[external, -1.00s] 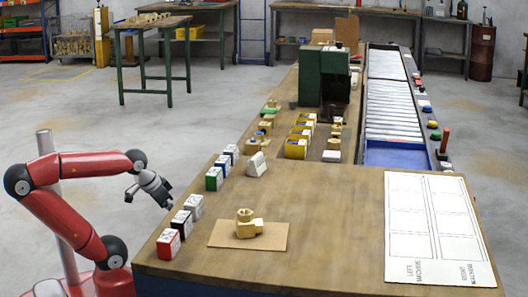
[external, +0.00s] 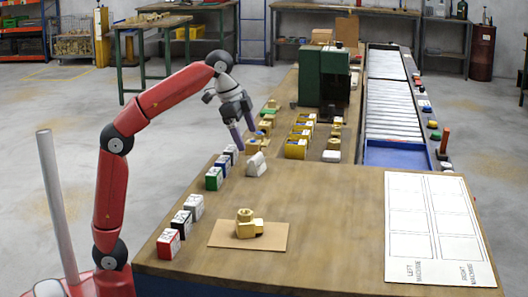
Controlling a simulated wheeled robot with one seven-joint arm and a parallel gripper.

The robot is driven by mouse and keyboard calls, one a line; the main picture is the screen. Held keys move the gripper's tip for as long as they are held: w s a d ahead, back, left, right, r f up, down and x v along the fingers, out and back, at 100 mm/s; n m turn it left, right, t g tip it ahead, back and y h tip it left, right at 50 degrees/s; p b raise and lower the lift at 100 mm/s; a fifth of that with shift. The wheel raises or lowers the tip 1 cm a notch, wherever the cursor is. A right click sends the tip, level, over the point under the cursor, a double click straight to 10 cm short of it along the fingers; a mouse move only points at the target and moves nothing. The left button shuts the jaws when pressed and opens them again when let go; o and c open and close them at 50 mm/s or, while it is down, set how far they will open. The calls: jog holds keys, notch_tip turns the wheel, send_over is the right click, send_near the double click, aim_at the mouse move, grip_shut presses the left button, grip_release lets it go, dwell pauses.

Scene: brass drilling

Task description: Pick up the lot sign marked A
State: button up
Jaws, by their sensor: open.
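A white tent-shaped sign (external: 257,165) stands on the wooden bench, behind the brass fitting; it may be the lot sign, but I cannot read a letter on it. My gripper (external: 247,140) is open and empty, fingers pointing down.
Small coloured boxes, such as the red one (external: 168,244) and green one (external: 213,178), line the left edge. A brass fitting (external: 246,226) sits on a cardboard sheet (external: 221,241). Yellow bins (external: 296,149) and a green machine (external: 310,75) stand farther back. The front middle is clear.

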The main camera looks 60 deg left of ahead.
aim_at(256, 156)
jog(key=shift+w+d+f+m+g, duration=0.15)
jog(key=shift+w+d+m, duration=0.1)
jog(key=shift+d, duration=0.2)
jog(key=shift+w+d+f+m+g, duration=0.1)
jog(key=shift+w+d+m+g, duration=0.1)
jog(key=shift+d, duration=0.25)
jog(key=x, duration=0.2)
jog(key=b+x, duration=0.1)
jog(key=x, duration=0.2)
jog(key=b+x, duration=0.1)
jog(key=x, duration=0.1)
jog(key=shift+s+a+f, duration=0.15)
jog(key=shift+a+f, duration=0.05)
jog(key=shift+f, duration=0.15)
jog(key=c, duration=1.1)
jog(key=shift+r, duration=0.1)
